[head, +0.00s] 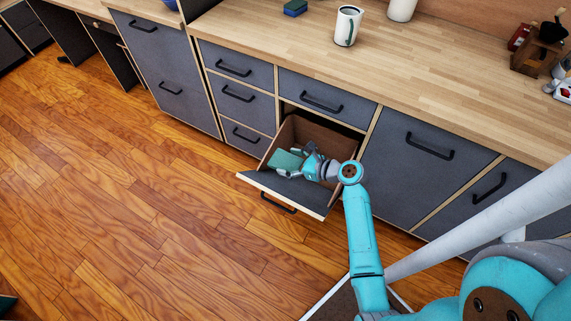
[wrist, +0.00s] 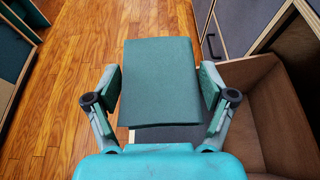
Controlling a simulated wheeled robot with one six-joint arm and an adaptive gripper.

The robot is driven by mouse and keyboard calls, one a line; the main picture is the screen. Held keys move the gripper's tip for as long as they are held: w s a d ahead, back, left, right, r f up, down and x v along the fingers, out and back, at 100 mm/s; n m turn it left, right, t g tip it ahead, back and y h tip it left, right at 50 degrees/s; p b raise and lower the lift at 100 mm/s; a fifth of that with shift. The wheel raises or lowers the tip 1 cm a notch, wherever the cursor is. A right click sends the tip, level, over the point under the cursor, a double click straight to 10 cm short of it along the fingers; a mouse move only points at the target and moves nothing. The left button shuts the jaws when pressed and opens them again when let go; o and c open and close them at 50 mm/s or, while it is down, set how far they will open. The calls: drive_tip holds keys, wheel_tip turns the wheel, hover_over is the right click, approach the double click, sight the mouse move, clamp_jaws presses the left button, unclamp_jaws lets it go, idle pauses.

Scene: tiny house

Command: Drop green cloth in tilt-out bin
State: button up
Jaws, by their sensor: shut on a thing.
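The green cloth (head: 286,160) is a flat, folded rectangle. In the wrist view the cloth (wrist: 160,82) lies between the two fingers of my gripper (wrist: 164,92), which is shut on it. The tilt-out bin (head: 323,132) is tilted open below the counter, with a brown inside and a grey front panel (head: 287,192). In the head view my gripper (head: 296,163) is over the open bin, with the cloth above the inner side of the front panel. In the wrist view the bin's brown inside (wrist: 272,110) shows at the right.
The wooden counter (head: 400,80) runs above grey drawers and cabinets. A white mug (head: 347,26) and a blue-green sponge (head: 295,8) stand on it. A dark wooden holder (head: 538,52) is at the right. The wooden floor (head: 130,200) at the left is clear.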

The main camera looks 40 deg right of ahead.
drive_tip(key=w+d+f, duration=0.2)
drive_tip(key=d+f, duration=0.1)
drive_tip(key=d, duration=0.4)
drive_tip(key=shift+w+f, duration=0.25)
drive_tip(key=shift+f, duration=0.1)
drive_tip(key=o, duration=0.8)
idle(0.8)
drive_tip(key=shift+r, duration=4)
drive_tip(key=shift+a, duration=0.1)
